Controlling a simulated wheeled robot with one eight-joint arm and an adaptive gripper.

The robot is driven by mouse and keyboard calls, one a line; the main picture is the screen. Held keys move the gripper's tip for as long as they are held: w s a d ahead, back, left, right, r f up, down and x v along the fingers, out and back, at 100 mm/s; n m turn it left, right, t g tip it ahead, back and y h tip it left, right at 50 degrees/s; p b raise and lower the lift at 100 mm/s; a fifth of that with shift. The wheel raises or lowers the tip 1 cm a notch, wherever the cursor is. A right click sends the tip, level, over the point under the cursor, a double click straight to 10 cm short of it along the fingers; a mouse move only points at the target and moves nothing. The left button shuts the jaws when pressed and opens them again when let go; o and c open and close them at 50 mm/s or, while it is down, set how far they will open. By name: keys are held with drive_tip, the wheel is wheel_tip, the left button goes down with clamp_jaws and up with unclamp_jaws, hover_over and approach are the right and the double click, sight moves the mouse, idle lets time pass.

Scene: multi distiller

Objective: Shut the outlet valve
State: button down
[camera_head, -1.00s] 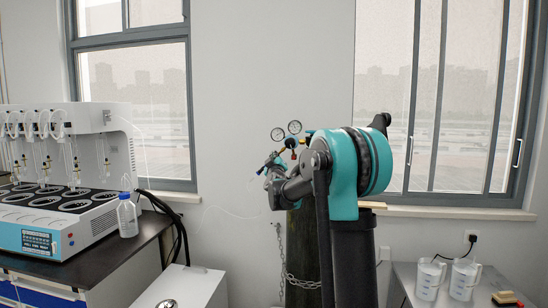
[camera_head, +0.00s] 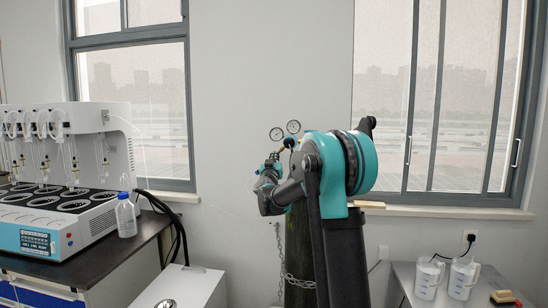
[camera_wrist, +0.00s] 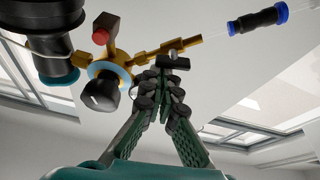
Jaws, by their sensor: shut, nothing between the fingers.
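The gas regulator shows in the wrist view with a black knob (camera_wrist: 100,92), a red-capped part (camera_wrist: 101,36) and a brass outlet line (camera_wrist: 180,46). A small black T-shaped valve handle (camera_wrist: 173,62) sits at the brass outlet line. My gripper (camera_wrist: 164,76) is shut and empty, its fingertips right by this handle; I cannot tell whether they touch it. In the head view two round gauges (camera_head: 276,133) stand above the gas cylinder (camera_head: 299,245), and my arm hides most of the regulator and the fingertips.
A blue-and-black tube connector (camera_wrist: 258,20) lies along the outlet line. A chain (camera_head: 283,262) holds the cylinder by the wall. Beakers (camera_head: 428,278) stand on the right table.

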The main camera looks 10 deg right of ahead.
drive_tip(key=m+g+h, duration=0.1)
drive_tip(key=m, duration=0.3)
drive_tip(key=m+g+h, duration=0.1)
drive_tip(key=m+h, duration=0.1)
drive_tip(key=m, duration=0.2)
drive_tip(key=f+m+g+h, duration=0.1)
drive_tip(key=m+h, duration=0.1)
drive_tip(key=m, duration=0.3)
drive_tip(key=shift+s+d, duration=0.1)
drive_tip(key=shift+d, duration=0.2)
drive_tip(key=shift+f, duration=0.1)
drive_tip(key=shift+d, duration=0.1)
